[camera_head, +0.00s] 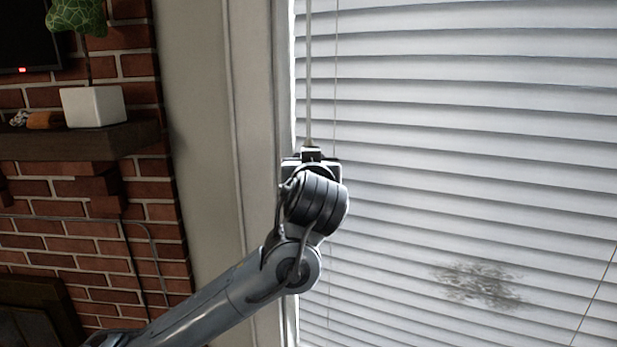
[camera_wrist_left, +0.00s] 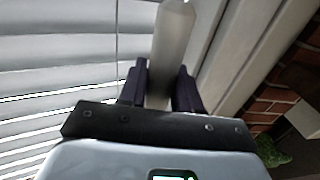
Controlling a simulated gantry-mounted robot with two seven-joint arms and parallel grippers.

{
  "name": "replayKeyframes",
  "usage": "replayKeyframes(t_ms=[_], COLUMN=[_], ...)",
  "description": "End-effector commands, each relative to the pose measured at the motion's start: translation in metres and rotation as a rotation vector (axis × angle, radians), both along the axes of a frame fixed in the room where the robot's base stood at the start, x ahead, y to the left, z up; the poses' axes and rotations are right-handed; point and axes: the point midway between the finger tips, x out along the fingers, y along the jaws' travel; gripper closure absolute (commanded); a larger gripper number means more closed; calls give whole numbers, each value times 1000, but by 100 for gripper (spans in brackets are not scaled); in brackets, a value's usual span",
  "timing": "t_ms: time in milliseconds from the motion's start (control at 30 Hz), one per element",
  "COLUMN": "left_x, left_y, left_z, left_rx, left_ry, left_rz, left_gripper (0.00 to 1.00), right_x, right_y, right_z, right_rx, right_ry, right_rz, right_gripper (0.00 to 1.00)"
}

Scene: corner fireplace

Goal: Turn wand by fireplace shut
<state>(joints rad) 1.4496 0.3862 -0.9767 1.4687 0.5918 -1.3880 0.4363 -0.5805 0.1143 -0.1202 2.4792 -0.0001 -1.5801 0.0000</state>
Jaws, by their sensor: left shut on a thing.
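The wand (camera_head: 308,75) is a thin pale rod hanging upright in front of the left edge of the white window blind (camera_head: 460,130). My left gripper (camera_head: 311,153) is shut on the wand, and my own wrist hides the grip and anything below it in the head view. In the left wrist view, the wand (camera_wrist_left: 171,50) rises between the two dark fingers of my gripper (camera_wrist_left: 160,85). The blind's slats are tilted, with narrow lines between them. My right gripper is not in view.
A pale window frame (camera_head: 250,110) stands just left of the wand. Further left is the brick fireplace (camera_head: 150,215) with a dark mantel (camera_head: 80,140) bearing a white box (camera_head: 93,106). A thin cord (camera_head: 335,80) hangs close to the right of the wand. A dark smudge (camera_head: 482,285) marks the blind.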

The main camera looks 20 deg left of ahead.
Motion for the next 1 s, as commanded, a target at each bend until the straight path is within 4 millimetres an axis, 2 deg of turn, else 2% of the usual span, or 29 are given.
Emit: replayKeyframes(t_ms=[467, 500, 600, 633, 1000], left_x=[1, 1, 1, 1, -3], left_y=[1, 1, 1, 1, -1], left_z=[-1, -1, -1, -1, 0], left_rx=[0, 0, 0, 0, -1], left_ry=[2, 2, 2, 2, 0], left_rz=[16, 16, 16, 16, 15], left_gripper=[98, 66, 51, 48, 48], right_x=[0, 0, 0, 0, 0], right_y=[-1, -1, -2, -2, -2], right_z=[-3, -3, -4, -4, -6], right_rx=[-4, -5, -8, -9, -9], right_ry=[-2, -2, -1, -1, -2], right_rz=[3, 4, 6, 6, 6], right_gripper=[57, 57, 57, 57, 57])
